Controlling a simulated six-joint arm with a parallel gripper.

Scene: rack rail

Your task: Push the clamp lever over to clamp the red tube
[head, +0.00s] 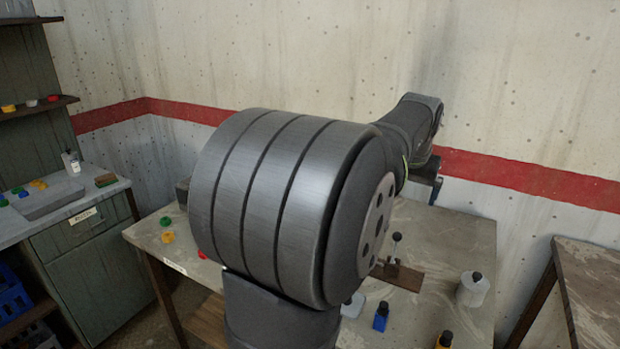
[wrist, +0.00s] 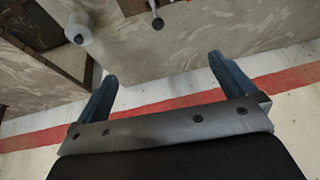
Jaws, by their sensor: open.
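A small upright lever with a dark ball knob (head: 396,238) stands on a brown board (head: 405,275) on the table, just right of my arm's large joint. What looks like the same knob (wrist: 157,23) is at the top edge of the wrist view. I cannot make out a red tube for sure; only a speck of red shows at the wrist view's top edge. My gripper (wrist: 162,68) is open and empty, with its two blue-grey fingers wide apart. It is apart from the lever. In the head view my arm hides most of the gripper and part of the board.
A white bottle with a dark cap (head: 473,290) stands right of the board. Small green and yellow pieces (head: 167,237) lie at the table's left. A wall with a red stripe stands behind.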

